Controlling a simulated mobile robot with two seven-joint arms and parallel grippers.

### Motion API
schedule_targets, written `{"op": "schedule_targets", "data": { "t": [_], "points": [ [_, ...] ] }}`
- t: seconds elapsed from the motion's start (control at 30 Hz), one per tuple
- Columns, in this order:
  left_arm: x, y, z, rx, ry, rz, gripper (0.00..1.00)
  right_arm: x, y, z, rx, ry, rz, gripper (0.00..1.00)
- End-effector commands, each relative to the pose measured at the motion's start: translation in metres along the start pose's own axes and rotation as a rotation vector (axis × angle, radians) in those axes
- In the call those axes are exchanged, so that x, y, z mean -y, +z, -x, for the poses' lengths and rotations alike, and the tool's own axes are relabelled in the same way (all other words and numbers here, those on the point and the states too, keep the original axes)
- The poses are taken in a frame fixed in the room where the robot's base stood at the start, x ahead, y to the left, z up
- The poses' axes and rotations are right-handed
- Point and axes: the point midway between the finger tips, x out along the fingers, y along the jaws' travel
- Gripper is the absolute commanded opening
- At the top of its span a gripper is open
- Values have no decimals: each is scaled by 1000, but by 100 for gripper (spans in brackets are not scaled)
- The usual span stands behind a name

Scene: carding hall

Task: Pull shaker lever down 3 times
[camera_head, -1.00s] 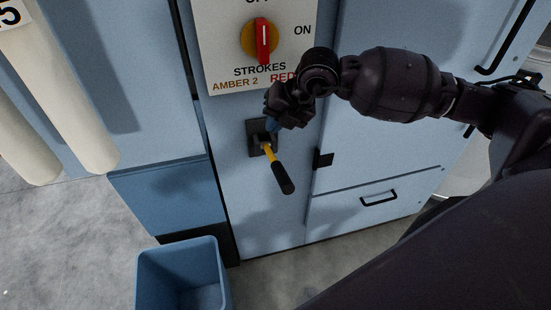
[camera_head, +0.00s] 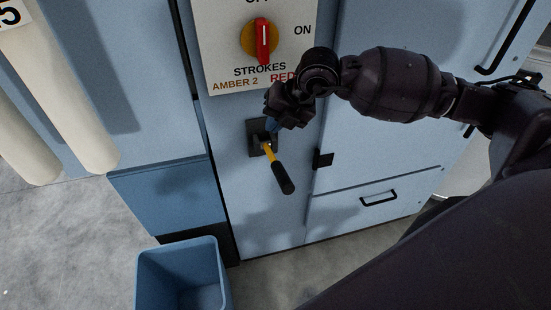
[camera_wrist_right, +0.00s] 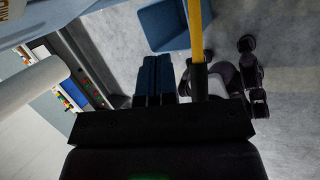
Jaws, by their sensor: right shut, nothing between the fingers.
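The shaker lever (camera_head: 275,161) has a yellow shaft and a black grip, and juts from a dark mount on the light blue cabinet front, angled downward. My right gripper (camera_head: 272,125) is just above the lever, its blue fingertips near the mount and partly hidden by the hand. In the right wrist view the blue fingers (camera_wrist_right: 153,80) are closed together and empty, beside the yellow lever shaft (camera_wrist_right: 195,30). I cannot tell whether they touch the lever. My left gripper is not in view.
A panel (camera_head: 220,50) above the lever carries a yellow knob (camera_head: 248,42) with a vertical red handle and printed words. A blue bin (camera_head: 163,275) stands on the floor at lower left. Cream pipes (camera_head: 75,100) run at left. A black drawer handle (camera_head: 379,198) is at right.

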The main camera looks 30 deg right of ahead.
Motion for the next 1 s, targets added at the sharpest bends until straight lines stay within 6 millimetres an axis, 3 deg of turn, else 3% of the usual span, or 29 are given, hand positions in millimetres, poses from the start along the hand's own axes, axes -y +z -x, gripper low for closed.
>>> {"op": "schedule_targets", "data": {
  "t": [0.77,1.0],
  "points": [
    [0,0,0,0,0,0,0,0,0,0,0,0,0,0],
    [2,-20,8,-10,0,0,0,-15,9,16,2,7,4,0]
  ]
}}
